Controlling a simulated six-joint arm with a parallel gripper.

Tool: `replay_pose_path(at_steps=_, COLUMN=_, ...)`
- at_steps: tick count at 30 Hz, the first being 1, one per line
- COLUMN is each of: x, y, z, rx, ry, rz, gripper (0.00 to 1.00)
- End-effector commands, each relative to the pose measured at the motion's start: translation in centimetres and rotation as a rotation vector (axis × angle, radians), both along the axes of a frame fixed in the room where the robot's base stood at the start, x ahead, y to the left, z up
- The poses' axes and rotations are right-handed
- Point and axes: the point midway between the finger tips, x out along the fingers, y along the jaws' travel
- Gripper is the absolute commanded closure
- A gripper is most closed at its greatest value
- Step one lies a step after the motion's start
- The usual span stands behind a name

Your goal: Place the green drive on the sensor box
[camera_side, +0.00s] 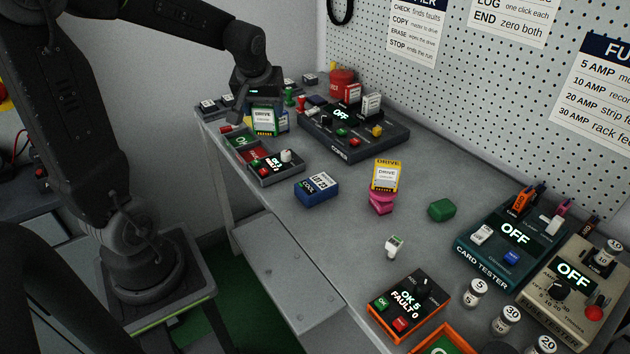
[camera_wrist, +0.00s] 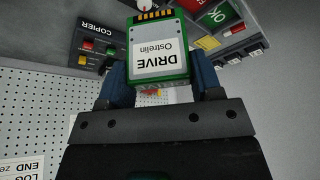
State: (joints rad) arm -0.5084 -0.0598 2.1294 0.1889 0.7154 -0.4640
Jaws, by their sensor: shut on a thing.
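The green drive (camera_side: 264,122) has a white label and is at the far left of the table in the side view. In the wrist view the green drive (camera_wrist: 160,58) reads "DRIVE Ostrelin" and has gold contacts at its top edge. My gripper (camera_side: 266,112) is shut on it, with a blue finger on each side; the gripper (camera_wrist: 160,78) also shows in the wrist view. I cannot tell whether the drive touches anything below. No box is legibly marked as the sensor box; a blue box (camera_side: 317,187) labelled "COOL" and "LOT 23" stands nearer the table's middle.
A dark copier (camera_side: 352,146) with two upright drives stands behind the held drive. A control panel (camera_side: 275,172) with buttons is in front. A yellow drive (camera_side: 386,175) stands in a pink holder. A green block (camera_side: 441,210) and testers stand to the right.

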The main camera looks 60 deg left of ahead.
Motion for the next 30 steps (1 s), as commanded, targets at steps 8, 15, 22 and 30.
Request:
replay_pose_path(at_steps=8, x=1.2, y=-3.5, z=-1.6, rx=0.006, ry=0.002, rz=-0.079, gripper=0.66)
replay_pose_path(at_steps=15, x=4.5, y=-7.6, z=-4.8, rx=0.007, ry=0.001, rz=-0.078, gripper=0.66)
replay_pose_path(at_steps=22, x=6.5, y=-10.0, z=-6.7, rx=0.007, ry=-0.001, rz=-0.071, gripper=0.66)
replay_pose_path(at_steps=30, x=6.7, y=-10.3, z=-9.4, rx=0.007, ry=0.002, rz=-0.068, gripper=0.66)
